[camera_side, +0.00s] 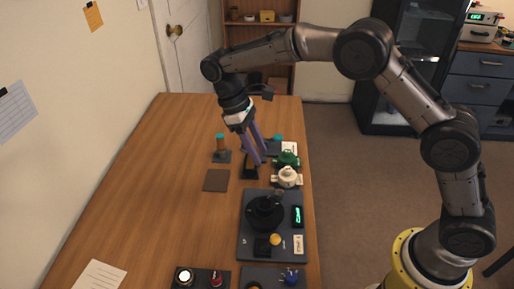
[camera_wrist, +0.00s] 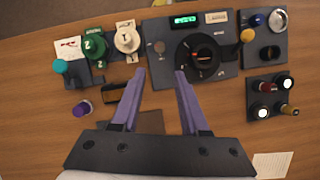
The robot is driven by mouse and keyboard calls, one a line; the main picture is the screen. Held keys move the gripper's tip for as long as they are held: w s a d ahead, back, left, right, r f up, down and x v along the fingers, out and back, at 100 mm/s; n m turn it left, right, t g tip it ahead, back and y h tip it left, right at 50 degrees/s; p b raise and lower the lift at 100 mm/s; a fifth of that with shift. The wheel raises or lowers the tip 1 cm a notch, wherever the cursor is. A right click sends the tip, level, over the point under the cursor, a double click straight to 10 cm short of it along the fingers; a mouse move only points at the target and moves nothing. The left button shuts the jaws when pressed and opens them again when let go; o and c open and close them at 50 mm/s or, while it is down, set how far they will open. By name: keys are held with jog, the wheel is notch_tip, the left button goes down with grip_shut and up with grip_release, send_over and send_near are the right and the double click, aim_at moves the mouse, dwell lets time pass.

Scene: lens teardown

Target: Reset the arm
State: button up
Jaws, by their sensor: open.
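My gripper (camera_side: 258,160) hangs from my arm over the far half of the wooden table, with its two purple fingers pointing down. In the wrist view my gripper (camera_wrist: 160,73) has its fingers clearly apart, with nothing between them. The fingertips appear just short of a dark panel (camera_wrist: 156,77) carrying a black round dial piece (camera_wrist: 203,58). In the side view this panel (camera_side: 248,252) lies nearer the camera than the gripper, and the dial piece (camera_side: 266,212) sits on it. Whether the fingers touch anything below cannot be told.
Green (camera_side: 287,159) and white (camera_side: 288,177) knobbed pieces stand near the table's right edge, close to the gripper. A teal-topped post (camera_side: 220,144) and dark square pad (camera_side: 216,180) are left of it. A panel with buttons (camera_side: 203,279) lies in front.

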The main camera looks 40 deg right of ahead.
dwell(0.3)
jog(key=s+d+r+m+t, duration=0.15)
jog(key=d+r, duration=0.25)
jog(key=r, duration=0.7)
jog(key=s+d+r+m+t+y, duration=0.1)
jog(key=s+d+r+t, duration=0.1)
jog(key=s+d+r, duration=0.3)
jog(key=s+r+t+y, duration=0.1)
jog(key=s+r, duration=0.2)
jog(key=s, duration=0.3)
jog(key=s+d+f+m+t, duration=0.15)
jog(key=s+t, duration=0.25)
jog(key=s, duration=0.7)
jog(key=s+f+m, duration=0.2)
jog(key=s+f, duration=0.2)
jog(key=f, duration=0.2)
jog(key=shift+d+t, duration=0.35)
jog(key=shift+t, duration=0.1)
jog(key=shift+f, duration=0.1)
